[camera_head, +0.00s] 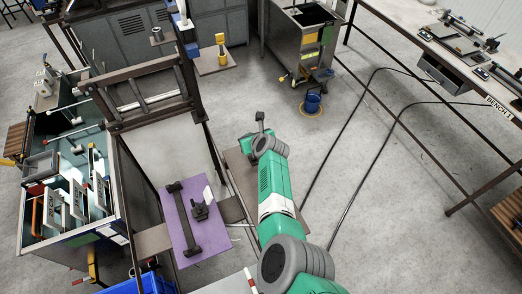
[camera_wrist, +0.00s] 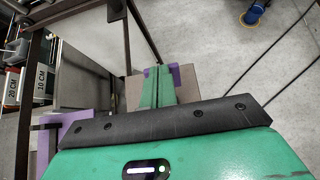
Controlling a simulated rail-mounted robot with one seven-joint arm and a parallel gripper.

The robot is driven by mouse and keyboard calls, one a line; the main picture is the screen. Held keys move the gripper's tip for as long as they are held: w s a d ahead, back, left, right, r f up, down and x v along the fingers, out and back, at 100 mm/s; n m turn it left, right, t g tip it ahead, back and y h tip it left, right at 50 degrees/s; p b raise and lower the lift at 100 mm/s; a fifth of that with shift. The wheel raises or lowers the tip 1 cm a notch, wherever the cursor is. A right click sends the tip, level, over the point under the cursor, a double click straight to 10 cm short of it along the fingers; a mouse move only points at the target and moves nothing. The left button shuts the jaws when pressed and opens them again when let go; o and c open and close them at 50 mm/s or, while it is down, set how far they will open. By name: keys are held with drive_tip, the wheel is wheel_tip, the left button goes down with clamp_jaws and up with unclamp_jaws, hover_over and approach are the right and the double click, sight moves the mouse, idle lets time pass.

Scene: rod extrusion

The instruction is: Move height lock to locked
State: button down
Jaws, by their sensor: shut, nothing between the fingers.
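I cannot tell for certain which part is the height lock. A purple plate (camera_head: 180,241) in the head view carries a dark bar with wide ends (camera_head: 186,214) and a small black clamp-like block (camera_head: 200,211) with a white tag beside it. The plate's edge also shows at the lower left of the wrist view (camera_wrist: 55,128). My gripper (camera_wrist: 157,72) has its green fingers shut together and empty, to the right of this plate, over a brown board (camera_wrist: 133,92). Another purple piece shows behind the fingertips (camera_wrist: 176,72); its shape is mostly hidden.
A metal bin (camera_head: 125,215) with white parts and tools stands at the left. A dark frame (camera_head: 145,95) rises behind the purple plate. A grey cabinet (camera_head: 290,50) and blue bucket (camera_head: 313,103) stand at the back. Cables cross the open floor to the right, before a long bench (camera_head: 405,32).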

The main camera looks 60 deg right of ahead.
drive_tip(key=s+a+r+p, duration=0.1)
drive_tip(key=s+r+p, duration=0.1)
drive_tip(key=r, duration=0.4)
drive_tip(key=s+a+r+p, duration=0.2)
drive_tip(key=r+p, duration=0.2)
drive_tip(key=r, duration=0.1)
drive_tip(key=shift+s+a+r, duration=0.15)
drive_tip(key=shift+s+r, duration=0.15)
drive_tip(key=shift+r, duration=0.05)
